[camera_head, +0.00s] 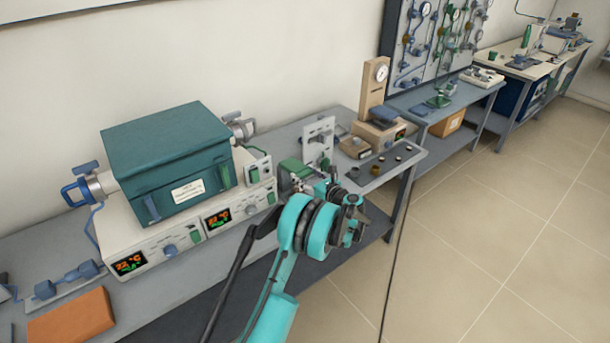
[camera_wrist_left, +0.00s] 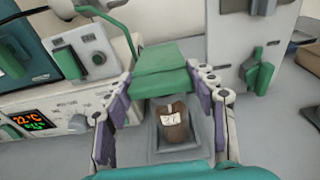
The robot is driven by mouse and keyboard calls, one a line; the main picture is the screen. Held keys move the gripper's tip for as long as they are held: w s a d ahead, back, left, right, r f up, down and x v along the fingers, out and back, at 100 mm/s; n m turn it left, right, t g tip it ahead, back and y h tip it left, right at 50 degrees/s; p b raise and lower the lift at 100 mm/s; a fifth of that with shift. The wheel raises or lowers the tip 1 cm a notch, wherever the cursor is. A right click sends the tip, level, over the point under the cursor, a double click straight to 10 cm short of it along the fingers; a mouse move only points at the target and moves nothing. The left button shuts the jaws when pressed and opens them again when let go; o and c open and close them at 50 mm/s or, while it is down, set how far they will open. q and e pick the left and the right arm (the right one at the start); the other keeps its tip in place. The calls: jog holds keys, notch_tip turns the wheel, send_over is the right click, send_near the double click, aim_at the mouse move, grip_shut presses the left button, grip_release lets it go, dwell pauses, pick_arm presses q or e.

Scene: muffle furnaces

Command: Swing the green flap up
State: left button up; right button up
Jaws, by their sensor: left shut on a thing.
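The green flap (camera_wrist_left: 160,82) is in the middle of the left wrist view, between the two purple-padded fingers of my left gripper (camera_wrist_left: 161,90). The gripper is shut on the flap's sides. In the head view the green housing (camera_head: 292,169) shows just beyond my left gripper (camera_head: 318,187), whose fingers are partly hidden there. Below the flap, a brown labelled jar (camera_wrist_left: 172,125) stands in a grey recess (camera_wrist_left: 178,153). The flap's exact angle is hard to tell. My right gripper is not in view.
A teal furnace (camera_head: 165,160) with lit displays stands left of the flap on the grey bench. A white upright plate (camera_head: 318,140) stands close behind. A beige gauge stand (camera_head: 374,90) and small parts are to the right. Open floor lies right of the bench.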

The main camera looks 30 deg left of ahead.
aim_at(298, 167)
pick_arm(q)
jog(key=r+h+p, duration=0.1)
jog(key=r, duration=0.1)
jog(key=a+r+g+h+p, duration=0.1)
jog(key=r+p, duration=0.1)
jog(key=shift+w+h, duration=0.2)
jog(key=shift+h, duration=0.2)
jog(key=shift+g+h, duration=0.5)
jog(key=shift+h, duration=0.2)
jog(key=a+r+p, duration=0.1)
jog(key=r, duration=0.1)
jog(key=w+a+r+p, duration=0.1)
jog(key=a+r+p, duration=0.1)
jog(key=shift+w, duration=0.1)
jog(key=shift+w+a+r+p, duration=0.25)
jog(key=shift+a+r, duration=0.05)
jog(key=shift+a, duration=0.2)
jog(key=shift+w+a+r+p, duration=0.2)
jog(key=shift+a+r, duration=0.1)
jog(key=shift+a, duration=0.15)
jog(key=shift+w+a+r, duration=0.2)
jog(key=shift+a+r, duration=0.05)
jog(key=shift+a, duration=0.25)
jog(key=shift+w+a+r, duration=0.2)
jog(key=shift+a+r, duration=0.05)
jog(key=shift+a, duration=0.25)
jog(key=shift+w+a+r, duration=0.2)
jog(key=shift+a+r, duration=0.05)
jog(key=shift+a, duration=0.25)
jog(key=shift+a, duration=0.1)
